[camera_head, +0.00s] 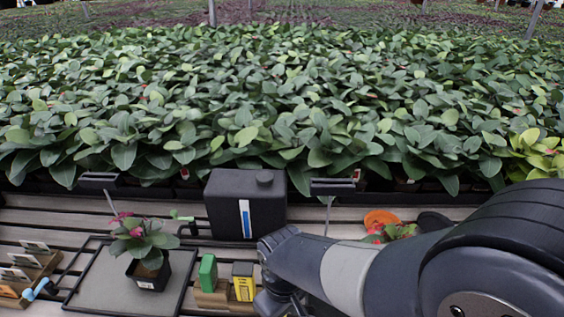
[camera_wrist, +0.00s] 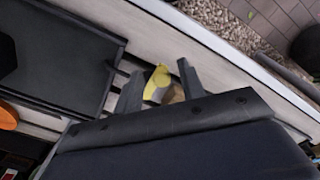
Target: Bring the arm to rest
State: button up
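My arm reaches in from the right in the head view, its wrist above the bench. My gripper (camera_wrist: 160,82) shows in the wrist view with its two fingers apart. A small yellow thing (camera_wrist: 159,80) and a brownish thing beside it show between the fingers. I cannot tell how far they are from the fingers, but nothing looks clamped. The fingertips are out of sight in the head view.
On the slatted bench stand a potted plant (camera_head: 147,263) on a grey tray (camera_head: 103,291), a black canister (camera_head: 245,208), green (camera_head: 208,272) and yellow (camera_head: 243,283) boxes, and an orange dish (camera_head: 381,219). Dense plants (camera_head: 280,110) fill the back. Gravel (camera_wrist: 225,22) lies beyond the bench edge.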

notch_tip(320, 180, down, 2)
jog(key=shift+b, duration=0.55)
jog(key=shift+s+a+r, duration=0.2)
jog(key=shift+a, duration=0.1)
jog(key=shift+w+d, duration=0.15)
jog(key=shift+d, duration=0.05)
jog(key=shift+r, duration=0.15)
